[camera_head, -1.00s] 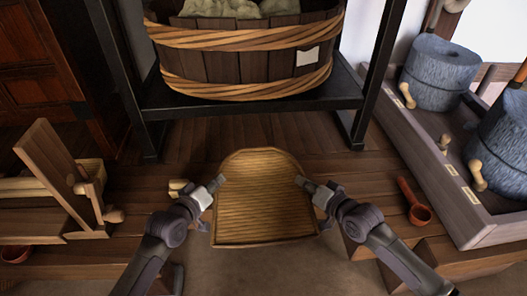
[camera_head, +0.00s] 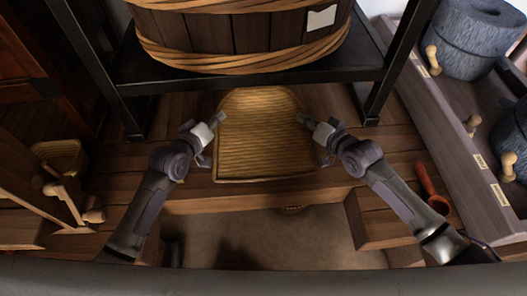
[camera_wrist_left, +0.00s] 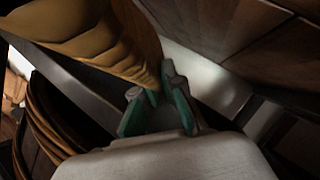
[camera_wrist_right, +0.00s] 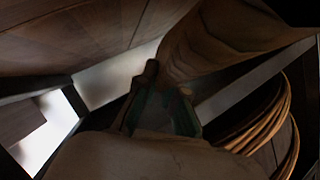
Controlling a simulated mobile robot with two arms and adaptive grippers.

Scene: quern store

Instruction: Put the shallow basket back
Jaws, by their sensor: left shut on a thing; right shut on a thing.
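The shallow basket (camera_head: 262,140) is a flat woven tray with a rounded far end, in the middle of the head view. Its far end lies in front of and below the black stand's shelf edge. My left gripper (camera_head: 217,120) is shut on its left rim, and my right gripper (camera_head: 303,120) is shut on its right rim. The basket also shows in the left wrist view (camera_wrist_left: 100,35) and in the right wrist view (camera_wrist_right: 225,40). Whether its underside touches the floor boards is hidden.
A black metal stand (camera_head: 200,82) holds a large wooden tub (camera_head: 235,30) bound with rope, just beyond the basket. A trough with stone querns (camera_head: 470,38) stands at the right. A red ladle (camera_head: 432,188) lies near my right arm. Wooden gear (camera_head: 45,185) stands at the left.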

